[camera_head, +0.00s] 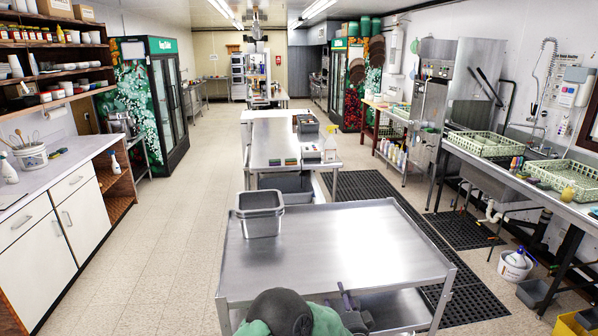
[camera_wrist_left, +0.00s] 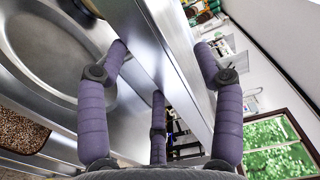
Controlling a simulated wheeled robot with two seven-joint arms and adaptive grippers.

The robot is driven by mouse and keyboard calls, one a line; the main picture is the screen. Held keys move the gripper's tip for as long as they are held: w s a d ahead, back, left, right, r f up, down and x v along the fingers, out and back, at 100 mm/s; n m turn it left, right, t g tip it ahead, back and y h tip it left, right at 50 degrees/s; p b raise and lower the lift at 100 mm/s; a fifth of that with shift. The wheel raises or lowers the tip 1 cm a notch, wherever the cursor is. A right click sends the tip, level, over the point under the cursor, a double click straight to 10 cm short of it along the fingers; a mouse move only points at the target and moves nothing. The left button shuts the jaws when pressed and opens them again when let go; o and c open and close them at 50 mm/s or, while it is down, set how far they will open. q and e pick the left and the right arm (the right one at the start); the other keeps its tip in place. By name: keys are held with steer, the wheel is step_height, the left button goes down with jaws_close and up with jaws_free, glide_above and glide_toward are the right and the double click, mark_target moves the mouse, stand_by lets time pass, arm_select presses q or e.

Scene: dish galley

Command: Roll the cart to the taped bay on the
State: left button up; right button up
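A stainless steel cart (camera_head: 340,245) with a flat top and a lower shelf (camera_head: 395,309) stands right in front of me. Its wheels are out of sight. My left gripper (camera_head: 352,308) is at its near edge, partly hidden by my arm. In the left wrist view its purple jointed fingers (camera_wrist_left: 160,60) are spread around a shiny metal bar or edge (camera_wrist_left: 175,60); I cannot tell whether they press on it. My right gripper is not in view. I cannot make out a taped bay.
A grey tub (camera_head: 260,222) sits on the cart's far left corner. A steel table (camera_head: 281,141) stands beyond it. Black mats (camera_head: 362,186) lie on the right, by the sink counter (camera_head: 520,182). A white bucket (camera_head: 515,265) is on the floor. The left aisle floor (camera_head: 165,235) is clear.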

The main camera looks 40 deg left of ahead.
arm_select(q)
steer(key=shift+w+r, duration=0.15)
steer(key=shift+r, duration=0.2)
steer(key=shift+d, duration=0.15)
steer(key=p+v, duration=0.4)
steer(key=v, duration=0.8)
steer(key=shift+f, duration=0.25)
steer(key=shift+d, duration=0.1)
stand_by(0.5)
